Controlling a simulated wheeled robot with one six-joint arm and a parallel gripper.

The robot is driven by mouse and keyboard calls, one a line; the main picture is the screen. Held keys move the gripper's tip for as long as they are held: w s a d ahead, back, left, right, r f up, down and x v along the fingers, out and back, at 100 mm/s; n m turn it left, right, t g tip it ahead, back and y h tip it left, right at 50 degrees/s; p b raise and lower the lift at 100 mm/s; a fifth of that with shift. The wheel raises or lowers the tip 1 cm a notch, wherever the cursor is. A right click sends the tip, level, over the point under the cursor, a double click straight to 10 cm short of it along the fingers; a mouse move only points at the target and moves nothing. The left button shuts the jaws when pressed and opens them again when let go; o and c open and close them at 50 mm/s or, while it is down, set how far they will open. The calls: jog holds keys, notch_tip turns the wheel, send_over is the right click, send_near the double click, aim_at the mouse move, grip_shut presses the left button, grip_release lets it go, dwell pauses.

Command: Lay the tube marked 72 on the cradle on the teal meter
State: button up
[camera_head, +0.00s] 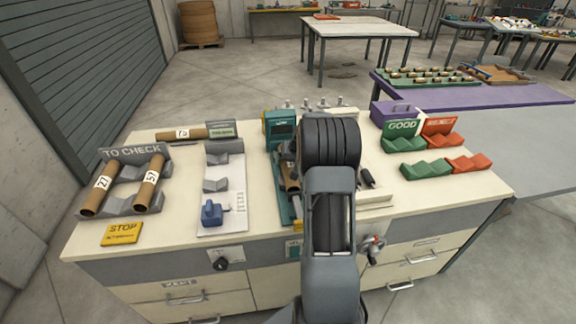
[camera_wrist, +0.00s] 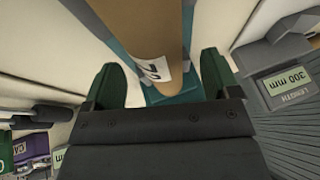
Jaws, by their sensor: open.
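The teal meter (camera_head: 279,128) stands mid-bench, partly behind my arm. A brown cardboard tube (camera_head: 290,172) lies over its base, mostly hidden by my arm. In the wrist view this tube (camera_wrist: 148,28) runs lengthwise above the teal base (camera_wrist: 183,95). Its white label is partly covered by my gripper and appears to read 72. My gripper (camera_wrist: 162,80) is open, one green finger on each side of the tube, with a gap to each. The cradle under the tube is hidden, so I cannot tell how the tube sits on it.
The TO CHECK rack (camera_head: 120,199) at left holds tubes marked 27 (camera_head: 100,190) and 57 (camera_head: 150,180). Another tube (camera_head: 180,134) lies behind, beside the grey length gauge (camera_head: 220,146). Green GOOD holders (camera_head: 427,168) and red holders (camera_head: 467,163) stand at right.

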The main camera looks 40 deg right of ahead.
jog(key=v, duration=1.1)
jog(key=shift+b, duration=0.4)
jog(key=shift+m+g, duration=0.5)
jog(key=shift+g, duration=0.4)
jog(key=s+a+f, duration=0.2)
jog(key=s, duration=0.1)
jog(key=s+a+f, duration=0.1)
jog(key=s, duration=0.1)
jog(key=shift+a+f, duration=0.15)
jog(key=shift+a, duration=0.25)
jog(key=s+a+r+n, duration=0.1)
jog(key=s+a+n, duration=0.1)
jog(key=s+a, duration=0.3)
jog(key=s+a+r+n, duration=0.2)
jog(key=s+a, duration=0.2)
jog(key=a, duration=0.7)
jog(key=s+a+r+n, duration=0.1)
jog(key=s+a+n, duration=0.2)
jog(key=s+a, duration=0.2)
jog(key=shift+s+a+r, duration=0.15)
jog(key=shift+s+a, duration=0.2)
jog(key=shift+a, duration=1.3)
